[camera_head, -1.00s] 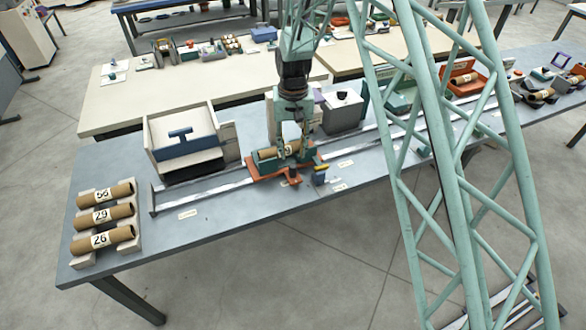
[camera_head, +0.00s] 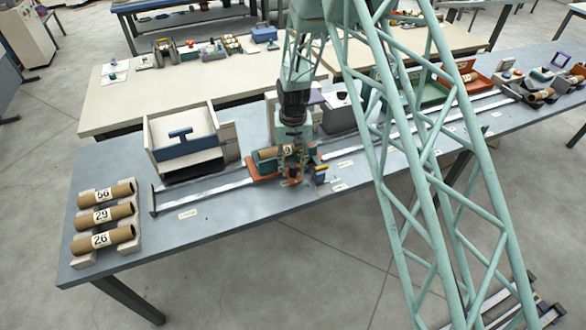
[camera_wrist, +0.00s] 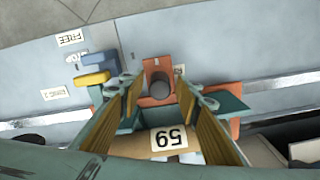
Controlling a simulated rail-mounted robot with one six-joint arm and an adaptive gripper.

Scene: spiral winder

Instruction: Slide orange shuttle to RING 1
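The orange shuttle (camera_head: 262,170) sits on the rail of the near table and carries a brown tube (camera_head: 267,154). In the wrist view the tube's label (camera_wrist: 168,139) reads 59, upside down. A dark round-topped post (camera_wrist: 159,86) stands on the shuttle's orange front part. My gripper (camera_wrist: 159,92) is low over this part, its yellow-padded fingers on either side of the post. In the head view my gripper (camera_head: 292,178) hides part of the shuttle's front. Small plates lie along the rail; RING 1 is not clearly legible.
A yellow and blue lever piece (camera_wrist: 93,78) stands close beside one finger. A FREE plate (camera_wrist: 71,39) lies beyond it. A rack (camera_head: 86,250) holds tubes 56, 29 and 26. A grey box machine (camera_head: 183,150) stands behind the rail's left end. The rail's left stretch (camera_head: 195,199) is clear.

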